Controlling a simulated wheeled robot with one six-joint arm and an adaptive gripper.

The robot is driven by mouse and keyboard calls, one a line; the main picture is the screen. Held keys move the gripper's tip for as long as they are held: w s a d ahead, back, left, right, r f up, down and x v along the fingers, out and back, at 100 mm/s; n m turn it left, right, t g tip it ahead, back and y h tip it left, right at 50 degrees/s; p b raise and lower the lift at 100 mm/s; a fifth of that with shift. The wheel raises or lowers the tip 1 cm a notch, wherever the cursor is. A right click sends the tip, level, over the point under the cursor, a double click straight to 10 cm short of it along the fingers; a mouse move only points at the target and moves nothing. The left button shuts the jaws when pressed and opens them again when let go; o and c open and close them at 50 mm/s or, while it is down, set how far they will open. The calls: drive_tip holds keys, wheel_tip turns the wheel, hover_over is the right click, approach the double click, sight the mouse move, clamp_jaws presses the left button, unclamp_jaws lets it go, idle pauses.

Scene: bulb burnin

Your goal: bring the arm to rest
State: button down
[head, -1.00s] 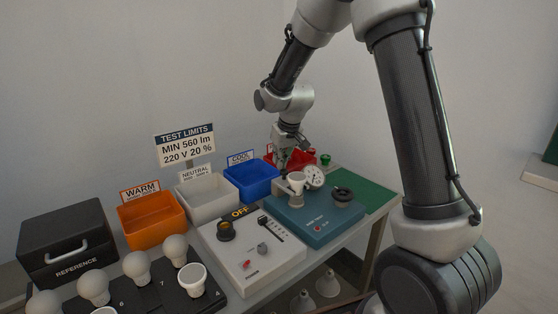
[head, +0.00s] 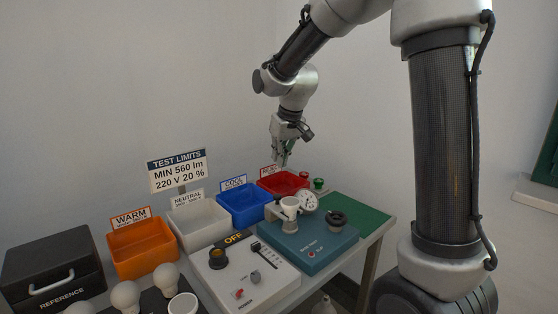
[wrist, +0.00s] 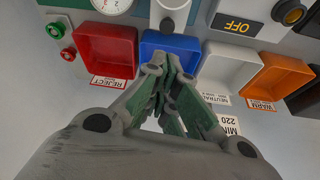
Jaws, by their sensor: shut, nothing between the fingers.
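My gripper (head: 282,163) is shut and empty. In the head view it hangs in the air above the back of the bench, over the blue COOL bin (head: 245,205) and the red REJECT bin (head: 284,184). In the wrist view my gripper's fingers (wrist: 165,75) come together in front of the blue bin (wrist: 172,43), with the red bin (wrist: 106,52) to the left. The arm is bent, with its forearm reaching down from the upper right.
A teal tester (head: 312,246) with a gauge and a white-grey control box (head: 250,285) marked OFF stand below. White and orange bins (head: 142,246), a limits sign (head: 178,170) and a black REFERENCE case (head: 52,265) lie left. A green mat (head: 358,220) is bare.

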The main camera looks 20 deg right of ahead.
drive_tip(key=s+d+r+m, duration=0.1)
drive_tip(key=s+d, duration=0.2)
drive_tip(key=s, duration=0.7)
drive_tip(key=s+d+r, duration=0.2)
drive_tip(key=s+d, duration=0.2)
drive_tip(key=s, duration=0.7)
drive_tip(key=s+d+r+m, duration=0.1)
drive_tip(key=s+d, duration=0.3)
drive_tip(key=s, duration=0.6)
drive_tip(key=shift+s+d+r+m+t+h, duration=0.15)
drive_tip(key=shift+s+m+t+h, duration=0.15)
drive_tip(key=shift+h, duration=0.1)
drive_tip(key=c, duration=2.2)
unclamp_jaws()
